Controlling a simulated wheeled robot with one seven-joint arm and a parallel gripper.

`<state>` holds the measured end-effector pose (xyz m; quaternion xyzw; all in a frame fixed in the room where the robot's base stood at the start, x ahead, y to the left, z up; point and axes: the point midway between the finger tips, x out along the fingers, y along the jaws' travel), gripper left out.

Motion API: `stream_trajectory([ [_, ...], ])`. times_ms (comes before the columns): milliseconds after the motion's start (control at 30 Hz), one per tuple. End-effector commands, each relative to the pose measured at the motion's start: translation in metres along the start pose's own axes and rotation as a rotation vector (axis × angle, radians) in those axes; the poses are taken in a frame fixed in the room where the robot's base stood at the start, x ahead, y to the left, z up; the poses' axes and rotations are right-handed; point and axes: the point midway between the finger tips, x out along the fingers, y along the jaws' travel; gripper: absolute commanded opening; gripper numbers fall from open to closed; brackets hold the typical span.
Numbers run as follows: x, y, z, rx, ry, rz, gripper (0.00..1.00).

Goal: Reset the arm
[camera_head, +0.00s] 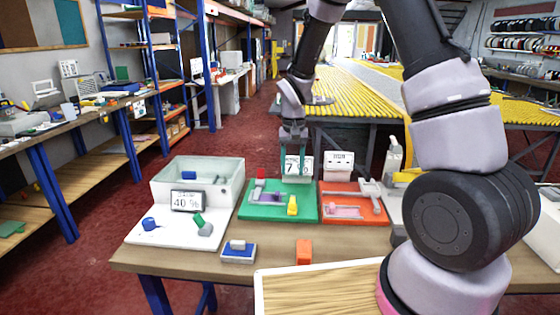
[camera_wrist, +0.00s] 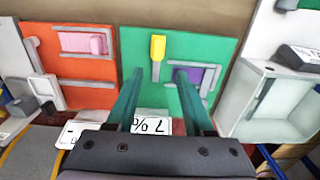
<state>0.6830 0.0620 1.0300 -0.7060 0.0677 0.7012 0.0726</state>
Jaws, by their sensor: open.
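My gripper (camera_head: 294,172) hangs over the back part of the green board (camera_head: 250,213) on the workbench, with its fingers pointing down. In the wrist view my gripper (camera_wrist: 160,74) has its two teal fingers spread apart, with nothing held between them. The green board (camera_wrist: 215,45) carries a yellow-topped piece (camera_wrist: 158,48), just beyond the fingertips in that view, and a purple piece in a grey frame (camera_wrist: 197,74). The yellow piece (camera_head: 292,206) also shows in the head view. A white display reading 7 % (camera_wrist: 150,122) is partly hidden by my gripper.
An orange-red board (camera_head: 372,217) with a pink piece stands right of the green one. At left are a white bin (camera_head: 168,192) and a display reading 40 % (camera_head: 187,201). A blue block (camera_head: 238,254) and an orange block (camera_head: 304,252) lie in front.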

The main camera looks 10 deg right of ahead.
Motion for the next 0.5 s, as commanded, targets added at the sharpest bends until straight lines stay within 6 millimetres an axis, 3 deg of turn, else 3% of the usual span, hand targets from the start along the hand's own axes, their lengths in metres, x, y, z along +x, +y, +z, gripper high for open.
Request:
stream_trajectory([
  [267, -0.101, 0.035, 0.009, 0.05, 0.105, -0.089, 0.53],
  [500, -0.186, 0.075, 0.043, 0.092, 0.215, -0.172, 0.53],
])
